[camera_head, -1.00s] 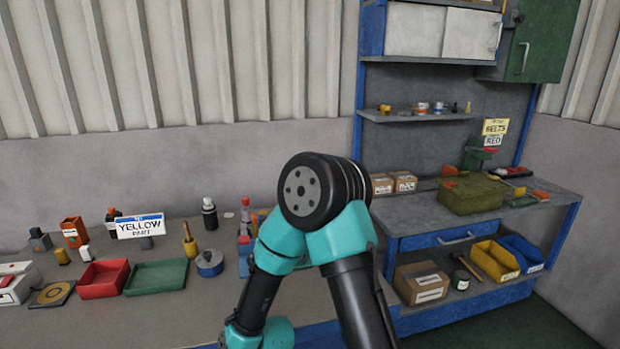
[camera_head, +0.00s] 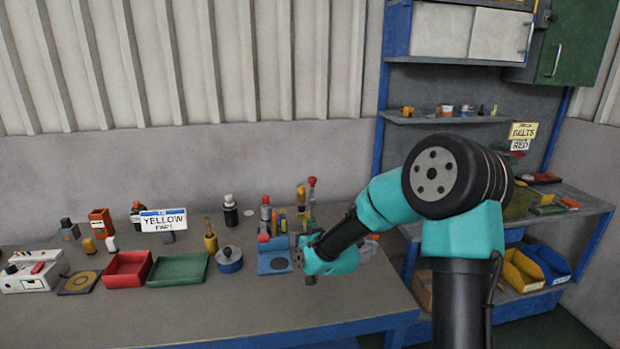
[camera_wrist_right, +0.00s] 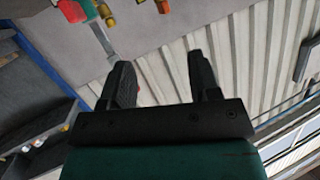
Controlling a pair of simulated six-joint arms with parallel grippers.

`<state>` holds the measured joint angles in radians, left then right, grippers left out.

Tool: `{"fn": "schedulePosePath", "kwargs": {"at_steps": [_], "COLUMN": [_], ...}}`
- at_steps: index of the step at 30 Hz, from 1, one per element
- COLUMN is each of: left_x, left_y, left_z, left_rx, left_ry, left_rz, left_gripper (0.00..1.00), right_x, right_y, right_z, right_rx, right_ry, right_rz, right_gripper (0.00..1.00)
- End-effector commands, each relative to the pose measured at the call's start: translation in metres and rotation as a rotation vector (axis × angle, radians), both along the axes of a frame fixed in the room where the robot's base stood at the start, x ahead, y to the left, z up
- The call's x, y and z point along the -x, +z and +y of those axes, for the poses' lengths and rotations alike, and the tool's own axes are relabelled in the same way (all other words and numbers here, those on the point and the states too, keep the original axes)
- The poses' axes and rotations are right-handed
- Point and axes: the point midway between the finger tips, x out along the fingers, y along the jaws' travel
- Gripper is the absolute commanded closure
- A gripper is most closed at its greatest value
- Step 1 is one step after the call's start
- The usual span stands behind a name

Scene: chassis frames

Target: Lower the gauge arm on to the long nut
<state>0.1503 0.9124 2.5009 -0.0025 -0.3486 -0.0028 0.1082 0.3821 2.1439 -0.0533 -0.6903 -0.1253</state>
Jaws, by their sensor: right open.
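A gauge-like stand (camera_head: 274,263) with a blue base stands on the bench, left of my right gripper in the head view. A grey post with a red top (camera_head: 265,207) rises behind its base. My right gripper (camera_head: 307,271) is just right of the blue base, partly hidden by its own wrist. In the right wrist view the right gripper (camera_wrist_right: 163,78) has its two dark fingers apart with nothing between them. I cannot make out the long nut or clearly tell the gauge arm. My left gripper is not in view.
Left of the stand are a blue round pot (camera_head: 229,261), a green tray (camera_head: 177,270), a red tray (camera_head: 127,271) and a white device (camera_head: 32,272). Red-topped yellow posts (camera_head: 301,200) stand behind my right wrist. The bench front (camera_head: 215,310) is clear.

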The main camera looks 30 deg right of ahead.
Motion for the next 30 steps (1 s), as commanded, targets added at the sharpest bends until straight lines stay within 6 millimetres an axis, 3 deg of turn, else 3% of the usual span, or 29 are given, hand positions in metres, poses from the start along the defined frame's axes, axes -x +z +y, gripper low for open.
{"fn": "schedulePosePath", "kwargs": {"at_steps": [1, 3, 7, 10, 22, 30], "left_x": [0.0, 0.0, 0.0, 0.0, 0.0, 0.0], "left_y": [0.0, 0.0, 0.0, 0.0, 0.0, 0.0], "left_z": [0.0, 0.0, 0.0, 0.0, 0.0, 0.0], "left_rx": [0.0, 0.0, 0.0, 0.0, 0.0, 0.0], "left_ry": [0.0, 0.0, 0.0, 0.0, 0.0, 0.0], "left_rz": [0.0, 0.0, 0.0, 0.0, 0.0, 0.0], "left_gripper": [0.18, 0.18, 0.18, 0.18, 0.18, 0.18], "right_x": [-0.003, -0.004, -0.002, -0.001, -0.005, -0.035], "right_y": [0.028, 0.06, 0.097, 0.105, 0.104, 0.104], "right_z": [-0.035, -0.068, -0.103, -0.111, -0.11, -0.112], "right_rx": [0.051, 0.119, 0.203, 0.225, 0.224, 0.223], "right_ry": [-0.032, -0.056, -0.081, -0.086, -0.084, -0.084], "right_rz": [-0.075, -0.159, -0.248, -0.267, -0.267, -0.267], "right_gripper": [0.44, 0.44, 0.44, 0.44, 0.44, 0.44]}}
